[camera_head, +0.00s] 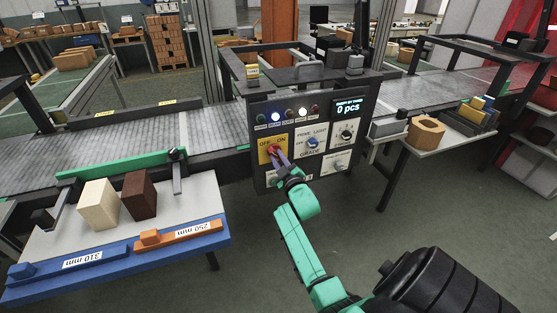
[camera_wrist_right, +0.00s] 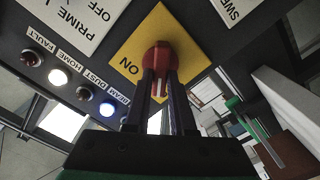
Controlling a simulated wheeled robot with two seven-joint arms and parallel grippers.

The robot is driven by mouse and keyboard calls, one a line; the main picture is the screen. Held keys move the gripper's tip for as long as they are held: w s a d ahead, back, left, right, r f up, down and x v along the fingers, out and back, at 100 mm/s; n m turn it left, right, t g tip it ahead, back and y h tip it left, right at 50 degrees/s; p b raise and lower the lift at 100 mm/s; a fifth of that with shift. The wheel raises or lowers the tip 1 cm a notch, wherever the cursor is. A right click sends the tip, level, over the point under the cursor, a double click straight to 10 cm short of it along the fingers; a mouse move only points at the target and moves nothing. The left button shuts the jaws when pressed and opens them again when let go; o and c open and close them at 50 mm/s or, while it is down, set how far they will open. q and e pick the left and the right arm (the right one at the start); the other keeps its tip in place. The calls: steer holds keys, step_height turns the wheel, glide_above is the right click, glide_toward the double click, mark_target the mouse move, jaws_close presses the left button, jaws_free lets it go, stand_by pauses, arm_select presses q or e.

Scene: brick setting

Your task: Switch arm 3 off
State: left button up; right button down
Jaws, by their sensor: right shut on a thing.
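The control panel (camera_head: 330,108) stands in the middle of the head view. Its yellow plate (camera_head: 289,139), marked OFF and ON, carries a red rotary knob (camera_head: 272,150). In the right wrist view the same knob (camera_wrist_right: 161,56) sits on the yellow plate (camera_wrist_right: 135,57), beside the word ON. My right gripper (camera_head: 280,160) is shut on the red knob, with a dark finger on each side of it in the wrist view (camera_wrist_right: 160,76). The fingers hide part of the knob, and I cannot tell which setting it points to. My left gripper is not in view.
A blue knob (camera_head: 312,141) and a black knob (camera_head: 346,134) are right of the red one. Indicator lamps (camera_head: 303,113) sit above; a display (camera_head: 348,107) reads 0 pcs. Left, a table (camera_head: 190,194) holds a cream block (camera_head: 98,205) and a brown block (camera_head: 139,195).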

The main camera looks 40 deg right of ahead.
steer(key=shift+n, duration=0.6)
steer(key=c, duration=0.8)
jaws_free()
steer(key=shift+o, duration=0.2)
steer(key=b+v, duration=0.1)
steer(key=v, duration=1.3)
steer(key=shift+s, duration=0.2)
steer(key=shift+a, duration=0.1)
